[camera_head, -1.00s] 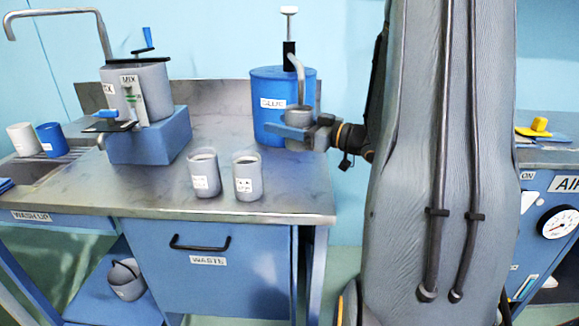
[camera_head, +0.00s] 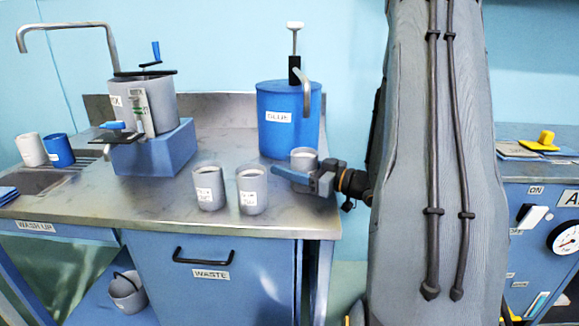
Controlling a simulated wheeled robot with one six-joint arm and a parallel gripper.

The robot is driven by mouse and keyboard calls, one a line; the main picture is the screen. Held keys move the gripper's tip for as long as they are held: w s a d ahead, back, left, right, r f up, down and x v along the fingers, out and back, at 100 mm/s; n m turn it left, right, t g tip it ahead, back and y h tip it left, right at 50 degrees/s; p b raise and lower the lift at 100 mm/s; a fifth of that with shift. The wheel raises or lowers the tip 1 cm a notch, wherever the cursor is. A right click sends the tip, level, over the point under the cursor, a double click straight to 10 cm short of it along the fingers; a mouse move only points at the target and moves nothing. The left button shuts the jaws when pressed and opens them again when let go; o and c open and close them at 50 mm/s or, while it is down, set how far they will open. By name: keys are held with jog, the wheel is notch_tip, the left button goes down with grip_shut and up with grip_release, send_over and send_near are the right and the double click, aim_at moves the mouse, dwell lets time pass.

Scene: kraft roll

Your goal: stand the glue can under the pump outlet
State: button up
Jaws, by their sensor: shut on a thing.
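The glue drum (camera_head: 288,135) is blue and labelled GLUE, standing at the back right of the bench. Its pump (camera_head: 295,65) has a white T handle and a grey outlet spout (camera_head: 305,90) that bends down in front of the drum. A small grey can (camera_head: 304,156) is below the spout's open end, upright, with a clear gap between them. My gripper (camera_head: 303,175) is shut on this can from the right, low in front of the drum. The jaws hide the can's lower part, so I cannot tell whether it touches the bench.
Two labelled grey cups (camera_head: 209,188) stand close left of my gripper on the grey bench (camera_head: 150,205). A mixing pot (camera_head: 148,105) on a blue block stands further left. White and blue cups (camera_head: 58,150) are beside the sink. The right bench edge is near my gripper.

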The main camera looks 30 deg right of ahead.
jog(key=o, duration=1.1)
jog(key=shift+f, duration=0.1)
jog(key=v, duration=1.2)
